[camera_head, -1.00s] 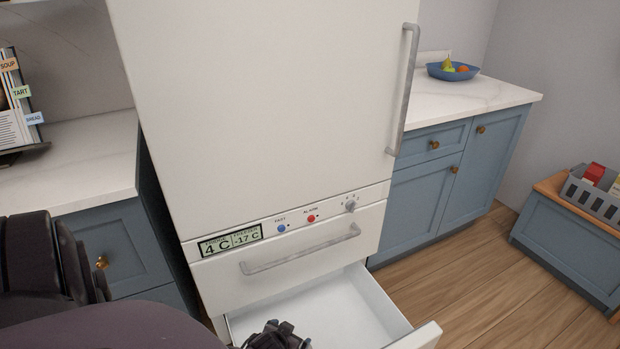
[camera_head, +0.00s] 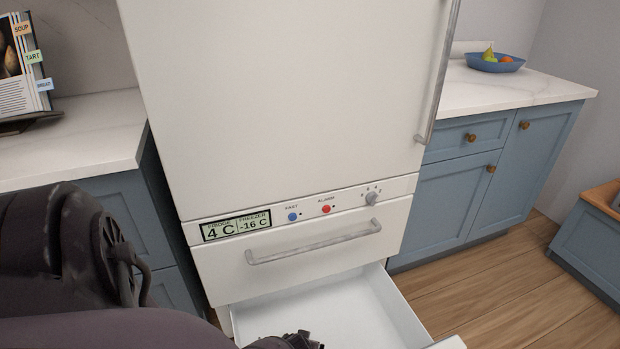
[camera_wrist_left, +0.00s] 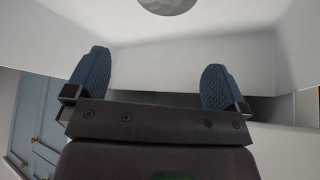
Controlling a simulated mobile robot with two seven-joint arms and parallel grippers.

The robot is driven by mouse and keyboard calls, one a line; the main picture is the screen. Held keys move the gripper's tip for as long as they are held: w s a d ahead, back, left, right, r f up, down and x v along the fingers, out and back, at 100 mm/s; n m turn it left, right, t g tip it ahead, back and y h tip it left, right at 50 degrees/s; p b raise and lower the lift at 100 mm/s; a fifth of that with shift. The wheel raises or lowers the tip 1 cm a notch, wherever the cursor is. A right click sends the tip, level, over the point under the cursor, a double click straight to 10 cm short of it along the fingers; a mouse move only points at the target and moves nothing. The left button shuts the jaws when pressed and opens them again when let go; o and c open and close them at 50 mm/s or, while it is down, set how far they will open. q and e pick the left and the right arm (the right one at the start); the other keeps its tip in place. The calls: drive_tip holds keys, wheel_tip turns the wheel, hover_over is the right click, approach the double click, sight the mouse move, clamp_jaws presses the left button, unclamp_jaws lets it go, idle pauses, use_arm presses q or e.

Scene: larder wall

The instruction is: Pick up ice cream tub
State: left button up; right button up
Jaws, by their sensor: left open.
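My left gripper (camera_head: 288,342) shows at the bottom edge of the head view, mostly cut off, over the open freezer drawer (camera_head: 350,308). In the left wrist view the gripper (camera_wrist_left: 155,80) is open, its two blue ridged fingers wide apart with nothing between them. White drawer walls (camera_wrist_left: 180,55) lie around and beyond the fingers. A round grey thing (camera_wrist_left: 167,5) is cut off by the top edge of that view, beyond the fingers and apart from them. I cannot tell whether it is the ice cream tub. No tub shows clearly in the head view. My right gripper is not in view.
The white fridge (camera_head: 290,100) stands above the drawer, with a bar handle (camera_head: 315,243) on its closed lower front. Blue cabinets (camera_head: 465,185) flank it. A fruit bowl (camera_head: 495,63) is on the right counter. Wooden floor (camera_head: 510,290) is free at the right.

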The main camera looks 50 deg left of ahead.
use_arm(q)
drive_tip(key=f+b, duration=0.1)
drive_tip(key=f, duration=0.1)
drive_tip(key=f+b, duration=0.2)
drive_tip(key=f, duration=0.1)
drive_tip(key=f+b, duration=0.1)
drive_tip(key=f, duration=0.1)
drive_tip(key=shift+s+a+f, duration=0.1)
drive_tip(key=shift+s+f, duration=0.2)
drive_tip(key=shift+s, duration=0.1)
drive_tip(key=shift+w+a+f+b, duration=0.25)
drive_tip(key=shift+w+f+b, duration=0.2)
drive_tip(key=shift+b, duration=0.25)
drive_tip(key=shift+w+f, duration=0.1)
drive_tip(key=shift+w, duration=0.15)
drive_tip(key=b+x, duration=0.3)
drive_tip(key=x, duration=0.1)
drive_tip(key=shift+s+f+b, duration=0.1)
drive_tip(key=shift+s+b, duration=0.2)
drive_tip(key=shift+w+a+f+b, duration=0.2)
drive_tip(key=shift+w+f+b, duration=0.05)
drive_tip(key=shift+w+b, duration=0.1)
drive_tip(key=shift+w, duration=0.25)
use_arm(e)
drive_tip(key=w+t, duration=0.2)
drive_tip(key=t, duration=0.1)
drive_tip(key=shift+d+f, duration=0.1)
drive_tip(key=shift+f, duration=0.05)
use_arm(q)
drive_tip(key=shift+c, duration=0.2)
